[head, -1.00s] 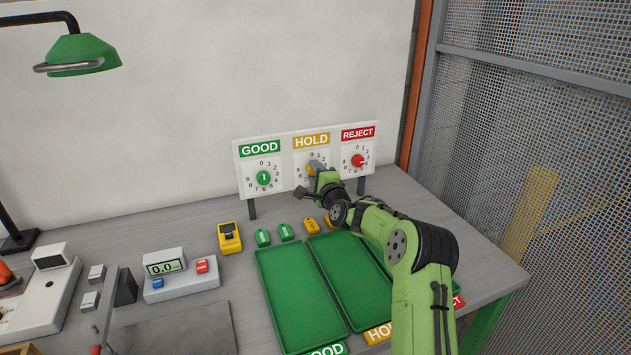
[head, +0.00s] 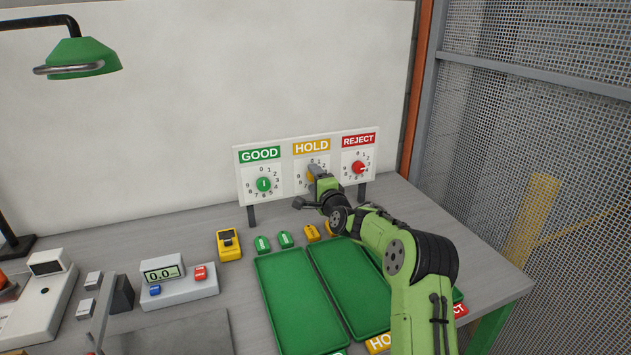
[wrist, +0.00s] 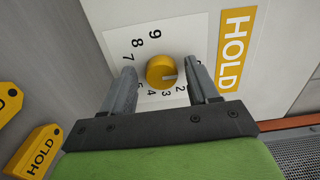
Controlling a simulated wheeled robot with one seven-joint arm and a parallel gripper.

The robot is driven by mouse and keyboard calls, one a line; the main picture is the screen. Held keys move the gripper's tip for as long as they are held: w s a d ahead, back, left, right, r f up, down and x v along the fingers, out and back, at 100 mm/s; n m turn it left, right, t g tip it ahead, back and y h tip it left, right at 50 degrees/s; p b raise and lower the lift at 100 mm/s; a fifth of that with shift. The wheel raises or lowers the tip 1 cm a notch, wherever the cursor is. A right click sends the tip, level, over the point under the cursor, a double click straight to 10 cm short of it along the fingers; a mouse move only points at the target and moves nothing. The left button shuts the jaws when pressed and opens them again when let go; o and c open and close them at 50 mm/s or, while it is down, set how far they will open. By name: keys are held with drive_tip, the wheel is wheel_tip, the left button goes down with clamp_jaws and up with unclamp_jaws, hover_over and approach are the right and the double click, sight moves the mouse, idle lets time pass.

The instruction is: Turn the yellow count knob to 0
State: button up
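The yellow count knob (wrist: 161,72) sits on the white HOLD dial (wrist: 112,38) in the wrist view. Its pale pointer mark faces right and slightly down in that picture, toward the side where my right finger covers the low digits. I cannot read which number it meets. Digits 2, 3 and 4 show below the knob, and 7, 8 and 9 to the left and above. My gripper (wrist: 161,70) is open, with one finger on each side of the knob and small gaps visible. In the head view my gripper (head: 316,182) mostly hides the knob.
The green GOOD knob (head: 263,184) and red REJECT knob (head: 358,168) flank the HOLD dial on the same board. Green trays (head: 297,305), small tags (head: 285,239) and a yellow device (head: 229,244) lie on the table below. A mesh fence (head: 540,150) stands right.

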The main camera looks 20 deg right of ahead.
drive_tip(key=s+b, duration=0.1)
drive_tip(key=s, duration=1.4)
drive_tip(key=shift+s, duration=0.4)
drive_tip(key=s+a+r+n+g+y+p, duration=0.1)
drive_tip(key=s+a+r+n+g+p, duration=0.2)
drive_tip(key=s+a+n, duration=0.4)
drive_tip(key=s+a+r+n+g+y+p, duration=0.1)
drive_tip(key=s+a+r+n+g+p, duration=0.2)
drive_tip(key=s+a+n, duration=0.45)
drive_tip(key=s+n+g+h+p, duration=0.2)
drive_tip(key=s+g, duration=0.4)
drive_tip(key=s, duration=1.6)
drive_tip(key=shift+d+r+n, duration=0.3)
drive_tip(key=shift+r+n, duration=0.15)
drive_tip(key=shift+n, duration=0.2)
